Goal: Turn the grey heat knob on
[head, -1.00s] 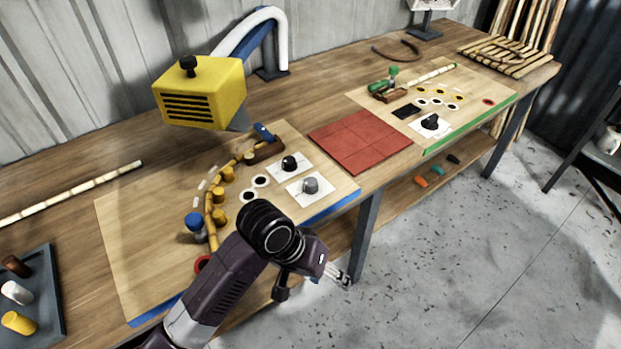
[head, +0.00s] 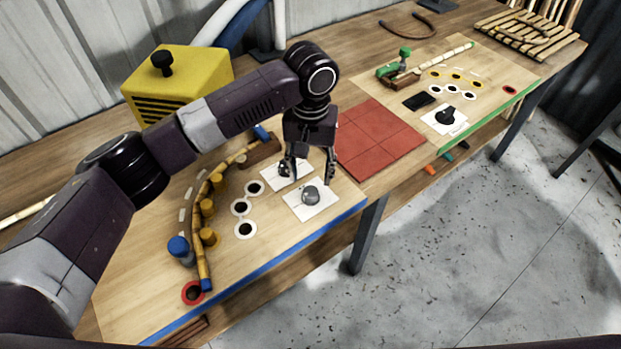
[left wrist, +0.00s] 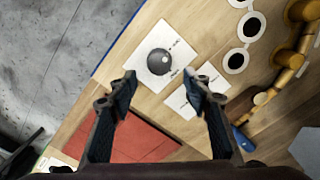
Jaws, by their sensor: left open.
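The grey heat knob (head: 310,196) sits on a white card (head: 322,208) near the blue front edge of the near board. In the left wrist view the grey knob (left wrist: 159,61) lies just beyond the fingertips, with its printed card around it. My left gripper (head: 311,180) points down, open and empty, with a finger on either side near the knob. In the left wrist view my left gripper (left wrist: 160,80) has a wide gap between its fingers. I cannot tell its exact height above the card. My right gripper is not in view.
A second white card (head: 270,178) lies behind the gripper; its black knob is hidden. Curved rattan with yellow pegs (head: 208,208), a blue-topped clamp (head: 179,249) and a yellow machine (head: 180,85) stand left and behind. A red tiled mat (head: 378,140) lies flat to the right.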

